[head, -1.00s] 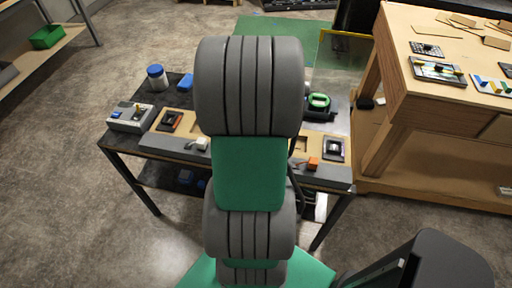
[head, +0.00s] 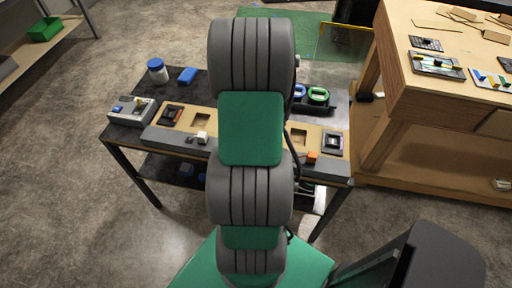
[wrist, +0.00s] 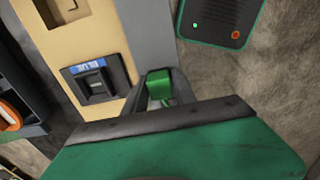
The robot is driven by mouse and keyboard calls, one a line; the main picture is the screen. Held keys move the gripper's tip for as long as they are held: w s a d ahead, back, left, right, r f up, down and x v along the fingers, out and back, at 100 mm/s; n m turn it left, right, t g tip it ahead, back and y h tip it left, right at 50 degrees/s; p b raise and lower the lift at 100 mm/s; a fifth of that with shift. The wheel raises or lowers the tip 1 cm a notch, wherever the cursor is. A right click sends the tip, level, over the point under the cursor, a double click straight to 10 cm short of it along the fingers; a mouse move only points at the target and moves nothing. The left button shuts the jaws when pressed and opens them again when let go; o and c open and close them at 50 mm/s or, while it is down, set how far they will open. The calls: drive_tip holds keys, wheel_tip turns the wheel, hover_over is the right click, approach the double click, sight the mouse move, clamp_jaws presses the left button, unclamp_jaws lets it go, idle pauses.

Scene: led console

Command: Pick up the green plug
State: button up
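The green plug (wrist: 158,86) shows in the wrist view as a small green block over the grey strip of the console, beside a dark socket module. My gripper (wrist: 160,88) has its dark fingers on either side of the plug. They look open, and I cannot tell whether they touch it. In the head view my own arm hides the plug and my gripper.
A wooden workbench (head: 425,95) stands at the right.

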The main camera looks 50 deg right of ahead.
clamp_jaws()
drive_tip(key=shift+r, duration=0.15)
